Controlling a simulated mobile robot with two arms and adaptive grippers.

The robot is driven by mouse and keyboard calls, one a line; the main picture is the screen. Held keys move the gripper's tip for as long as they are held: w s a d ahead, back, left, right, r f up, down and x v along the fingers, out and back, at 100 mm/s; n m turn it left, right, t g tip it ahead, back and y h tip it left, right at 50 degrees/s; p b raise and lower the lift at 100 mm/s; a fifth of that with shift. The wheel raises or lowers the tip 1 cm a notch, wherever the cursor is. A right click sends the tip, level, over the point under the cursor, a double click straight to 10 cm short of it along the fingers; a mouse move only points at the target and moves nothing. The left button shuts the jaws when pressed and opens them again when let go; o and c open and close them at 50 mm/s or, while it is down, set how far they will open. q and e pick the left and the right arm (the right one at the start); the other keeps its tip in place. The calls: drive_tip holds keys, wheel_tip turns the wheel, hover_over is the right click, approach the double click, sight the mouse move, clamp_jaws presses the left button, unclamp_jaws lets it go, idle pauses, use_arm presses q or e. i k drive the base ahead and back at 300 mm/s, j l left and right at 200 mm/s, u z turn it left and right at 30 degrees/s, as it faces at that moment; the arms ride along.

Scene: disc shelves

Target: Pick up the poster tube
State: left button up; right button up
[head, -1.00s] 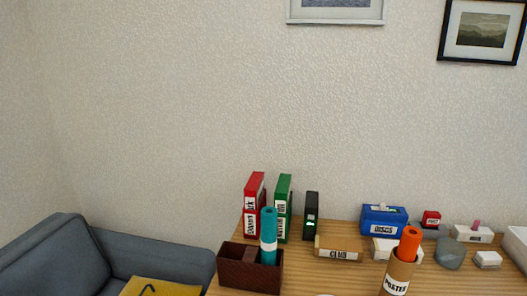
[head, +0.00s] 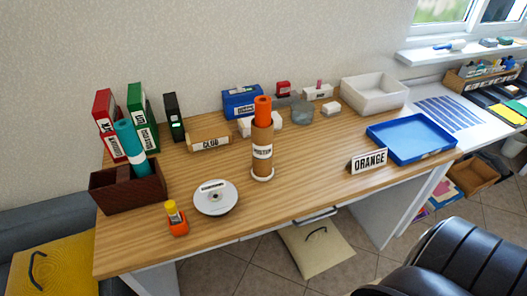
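The poster tube (head: 262,162) is a brown cylinder with a white label reading POSTER. It stands upright on the wooden desk (head: 320,188), near the middle, on a pale round base. An orange roll (head: 263,110) sticks out of its top. Neither of my grippers shows in the head view.
A disc (head: 216,198) and an orange holder with a yellow top (head: 176,218) lie left of the tube. A brown box (head: 128,187) holds a teal roll (head: 130,147). An ORANGE sign (head: 368,161) and blue tray (head: 411,138) stand right. A black chair (head: 452,262) is in front.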

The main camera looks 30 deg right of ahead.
sight(262, 139)
drive_tip(key=l+z, duration=0.2)
drive_tip(key=z, duration=0.15)
drive_tip(key=l+z, duration=0.2)
drive_tip(key=z, duration=0.15)
drive_tip(key=i+l+z, duration=0.1)
drive_tip(key=z, duration=0.25)
